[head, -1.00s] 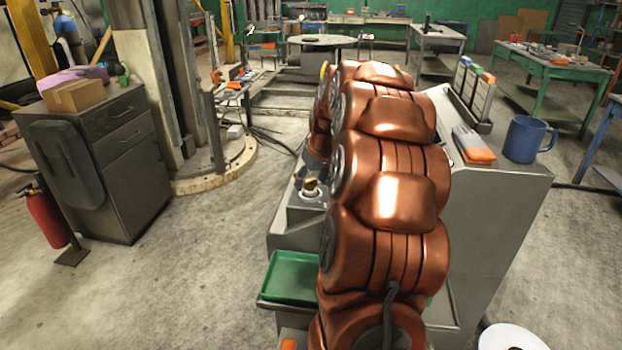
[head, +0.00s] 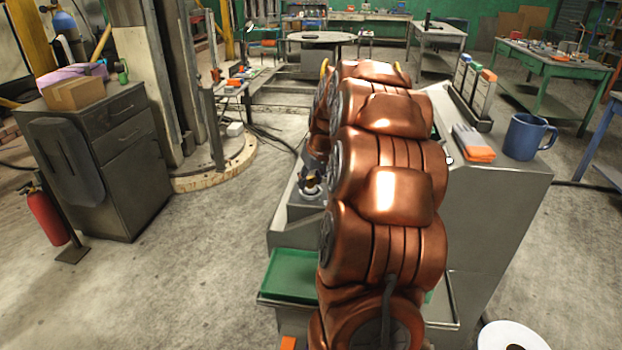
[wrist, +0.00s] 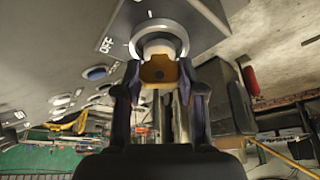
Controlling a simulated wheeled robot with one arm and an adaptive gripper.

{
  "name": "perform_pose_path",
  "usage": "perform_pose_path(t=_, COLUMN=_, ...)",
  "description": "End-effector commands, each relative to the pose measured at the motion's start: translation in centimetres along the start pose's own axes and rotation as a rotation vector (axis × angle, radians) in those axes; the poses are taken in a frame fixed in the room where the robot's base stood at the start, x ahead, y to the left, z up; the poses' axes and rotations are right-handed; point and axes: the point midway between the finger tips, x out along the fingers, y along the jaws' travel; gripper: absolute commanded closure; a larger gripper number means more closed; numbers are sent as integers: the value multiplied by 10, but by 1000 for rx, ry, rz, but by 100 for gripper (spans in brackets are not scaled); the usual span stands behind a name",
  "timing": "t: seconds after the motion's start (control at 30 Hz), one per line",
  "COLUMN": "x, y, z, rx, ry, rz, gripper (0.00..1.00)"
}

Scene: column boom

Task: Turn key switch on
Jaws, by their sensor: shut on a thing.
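The key switch (wrist: 172,24) fills the top of the wrist view: a round pale collar on a grey box, with the word OFF printed to its left. A brass-yellow key (wrist: 160,70) sticks out of the collar towards me. My gripper (wrist: 160,84) has one dark finger on each side of the key and is shut on it. In the head view the switch collar (head: 311,191) shows at the left edge of my copper arm, with dark finger shapes around the key. The arm hides most of the console there. I cannot read any ON mark.
A green tray (head: 290,273) sits low on the near side of the grey console (head: 495,215). A blue mug (head: 523,137) and an orange-and-grey item (head: 474,144) stand on its top, right of my arm. Open floor lies to the left.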

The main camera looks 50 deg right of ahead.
Motion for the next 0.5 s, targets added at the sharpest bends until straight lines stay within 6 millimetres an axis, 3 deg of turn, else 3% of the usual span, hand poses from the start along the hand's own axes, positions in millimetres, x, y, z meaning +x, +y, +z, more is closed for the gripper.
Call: perform_pose_path(t=0.5, x=2, y=0, z=0, rx=190, ry=3, rz=84, gripper=95)
